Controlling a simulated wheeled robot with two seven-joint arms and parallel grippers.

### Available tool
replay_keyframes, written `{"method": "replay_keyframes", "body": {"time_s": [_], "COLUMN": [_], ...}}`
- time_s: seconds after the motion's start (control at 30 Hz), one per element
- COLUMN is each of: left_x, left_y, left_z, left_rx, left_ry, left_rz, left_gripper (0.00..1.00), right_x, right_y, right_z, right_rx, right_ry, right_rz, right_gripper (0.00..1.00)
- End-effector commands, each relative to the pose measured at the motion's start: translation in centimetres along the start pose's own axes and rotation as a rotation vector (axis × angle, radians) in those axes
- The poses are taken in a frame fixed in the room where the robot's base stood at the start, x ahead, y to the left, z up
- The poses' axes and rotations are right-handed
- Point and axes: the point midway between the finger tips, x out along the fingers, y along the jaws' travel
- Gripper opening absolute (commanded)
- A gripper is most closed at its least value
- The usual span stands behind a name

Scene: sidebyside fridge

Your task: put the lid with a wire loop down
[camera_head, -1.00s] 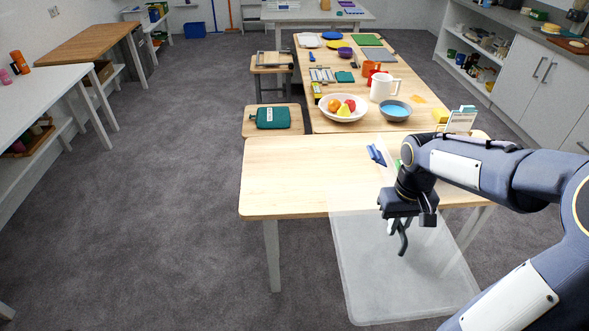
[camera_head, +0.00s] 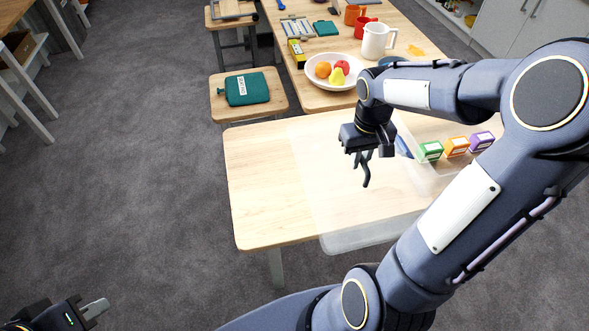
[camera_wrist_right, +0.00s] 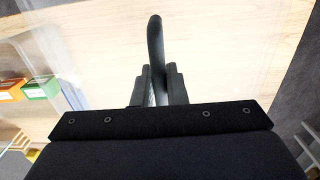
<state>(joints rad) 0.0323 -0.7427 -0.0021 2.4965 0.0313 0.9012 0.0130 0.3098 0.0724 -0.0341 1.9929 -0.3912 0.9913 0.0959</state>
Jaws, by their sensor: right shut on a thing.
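The lid (camera_head: 345,239) is a clear, see-through sheet with a dark wire loop (camera_head: 366,180) standing up from it. My right gripper (camera_head: 365,155) is shut on the loop, which also shows between the fingers in the right wrist view (camera_wrist_right: 155,40). The lid lies over the middle of the near wooden table (camera_head: 265,185), and its near edge reaches past the table's front edge. I cannot tell whether it touches the tabletop. My left gripper (camera_head: 92,310) is at the lower left, away from the table; its opening is unclear.
A clear bin (camera_head: 423,186) with green (camera_head: 430,151), orange (camera_head: 456,146) and purple (camera_head: 482,141) boxes stands right of the lid. A fruit bowl (camera_head: 314,80) and a white pitcher (camera_head: 375,40) are on the table behind. The near table's left part is bare.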

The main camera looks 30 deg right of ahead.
Motion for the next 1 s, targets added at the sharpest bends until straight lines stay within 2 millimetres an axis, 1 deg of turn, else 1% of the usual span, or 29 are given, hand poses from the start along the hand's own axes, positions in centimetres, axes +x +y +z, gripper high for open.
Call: {"method": "replay_keyframes", "body": {"time_s": [0.07,0.17,0.43,0.5,0.6,0.7,0.93,1.0], "left_x": [0.0,-0.4,-1.7,-1.8,-2.0,-2.2,-2.5,-2.6], "left_y": [0.0,0.2,0.8,0.8,0.9,1.0,1.1,1.2], "left_z": [0.0,-0.2,-0.8,-0.9,-1.0,-1.1,-1.3,-1.3], "left_rx": [0.000,0.000,0.000,0.000,0.000,0.000,0.000,0.000], "left_ry": [0.000,0.000,0.000,0.000,0.000,0.000,0.000,0.000], "left_rz": [0.000,0.000,0.000,0.000,0.000,0.000,0.000,0.000], "left_gripper": [0.00,0.00,0.00,0.00,0.00,0.00,0.00,0.00], "right_x": [0.5,1.2,4.1,5.7,7.4,8.7,10.4,11.5], "right_y": [-0.5,-1.8,-7.0,-7.8,-8.9,-9.7,-10.7,-10.6], "right_z": [-0.4,-1.5,-5.8,-6.6,-7.6,-8.3,-9.2,-9.1], "right_rx": [-0.003,-0.007,-0.009,-0.005,-0.004,-0.004,-0.004,-0.001], "right_ry": [-0.002,-0.004,-0.004,-0.007,-0.005,-0.003,-0.002,-0.004], "right_rz": [0.000,0.000,-0.001,0.000,0.000,0.000,0.000,0.001], "right_gripper": [0.00,0.00,0.00,0.00,0.00,0.00,0.00,0.00]}}
